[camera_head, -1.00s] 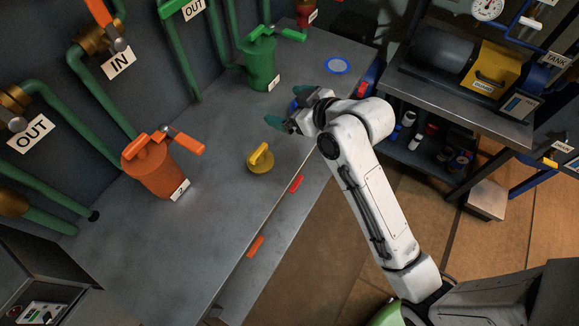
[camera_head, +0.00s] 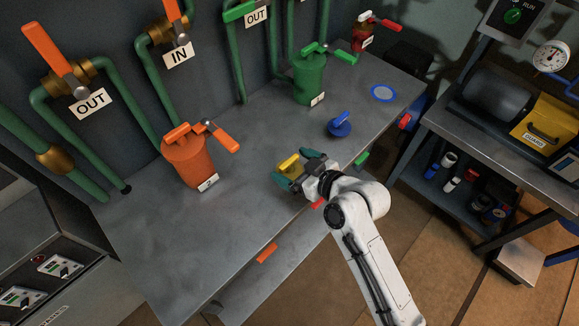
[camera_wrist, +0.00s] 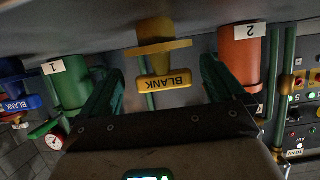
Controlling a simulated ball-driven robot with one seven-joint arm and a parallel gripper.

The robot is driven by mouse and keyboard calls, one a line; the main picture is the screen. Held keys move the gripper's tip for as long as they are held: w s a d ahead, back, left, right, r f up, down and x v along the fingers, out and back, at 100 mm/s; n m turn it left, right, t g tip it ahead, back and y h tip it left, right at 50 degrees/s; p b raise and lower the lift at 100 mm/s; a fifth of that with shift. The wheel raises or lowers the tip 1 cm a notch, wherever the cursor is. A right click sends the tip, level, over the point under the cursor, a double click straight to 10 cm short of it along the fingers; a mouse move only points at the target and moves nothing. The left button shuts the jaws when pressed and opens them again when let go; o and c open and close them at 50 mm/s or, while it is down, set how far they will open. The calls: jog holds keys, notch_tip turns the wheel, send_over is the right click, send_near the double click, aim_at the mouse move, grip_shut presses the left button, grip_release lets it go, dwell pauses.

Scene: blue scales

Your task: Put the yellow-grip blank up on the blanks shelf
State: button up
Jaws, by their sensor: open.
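The yellow-grip blank (camera_head: 289,163) stands on the grey bench, partly hidden by my gripper (camera_head: 298,169) in the head view. My gripper is open, with its green fingers on either side of the blank. In the wrist view, which is upside down, the yellow grip marked BLANK (camera_wrist: 163,80) shows between the spread fingers of my gripper (camera_wrist: 160,82), with gaps on both sides. I cannot make out the blanks shelf for certain in these frames.
An orange canister (camera_head: 187,163) stands left of my gripper, and a green canister (camera_head: 309,80) stands behind. A blue-grip blank (camera_head: 340,126) is on the bench to the right. Pipes (camera_head: 118,130) line the wall. The bench's front left (camera_head: 190,260) is clear.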

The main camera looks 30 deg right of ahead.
aim_at(292, 165)
jog(key=shift+x, duration=1.75)
jog(key=shift+a, duration=0.15)
jog(key=shift+c, duration=0.4)
jog(key=c, duration=1.2)
jog(key=shift+c, duration=0.7)
jog(key=shift+r, duration=0.15)
